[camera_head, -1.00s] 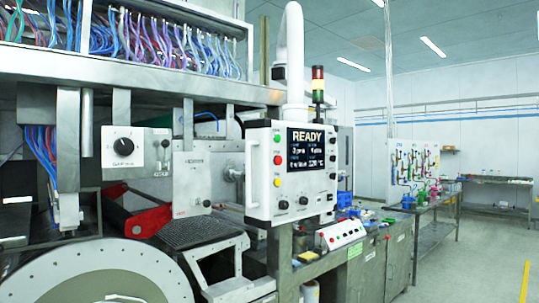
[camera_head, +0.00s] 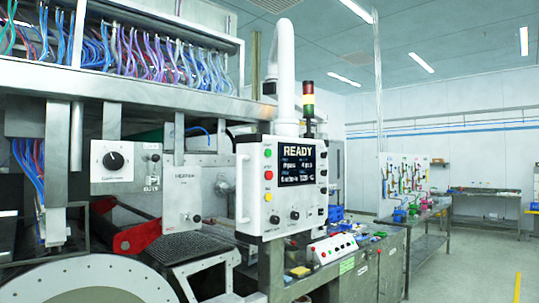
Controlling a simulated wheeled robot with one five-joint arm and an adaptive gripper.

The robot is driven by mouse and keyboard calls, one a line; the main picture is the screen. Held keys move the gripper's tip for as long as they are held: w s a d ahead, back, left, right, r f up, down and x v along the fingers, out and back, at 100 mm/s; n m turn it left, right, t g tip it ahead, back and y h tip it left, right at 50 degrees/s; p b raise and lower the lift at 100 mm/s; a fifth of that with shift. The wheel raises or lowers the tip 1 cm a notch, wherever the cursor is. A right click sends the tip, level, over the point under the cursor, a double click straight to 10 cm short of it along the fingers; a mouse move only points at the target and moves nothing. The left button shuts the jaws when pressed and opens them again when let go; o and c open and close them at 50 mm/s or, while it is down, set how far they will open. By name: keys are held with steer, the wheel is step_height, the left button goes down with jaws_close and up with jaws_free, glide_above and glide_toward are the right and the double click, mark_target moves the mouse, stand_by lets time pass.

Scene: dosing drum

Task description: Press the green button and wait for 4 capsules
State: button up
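A white control panel (camera_head: 281,222) hangs from a white tube. Its screen (camera_head: 303,161) reads READY, with smaller text that is hard to read. Down the panel's left side sit a small green button (camera_head: 267,152) at the top, a red one (camera_head: 268,175) below it and a yellow one (camera_head: 268,197) lowest. Black knobs sit along the panel's lower part. I cannot make out any capsules. My gripper is not in view.
A low white button box (camera_head: 332,246) stands on the bench to the right of the panel. Machinery with a large round drum plate (camera_head: 85,282) fills the left. A stack light (camera_head: 308,100) stands behind the panel. Open floor (camera_head: 470,265) lies at the right.

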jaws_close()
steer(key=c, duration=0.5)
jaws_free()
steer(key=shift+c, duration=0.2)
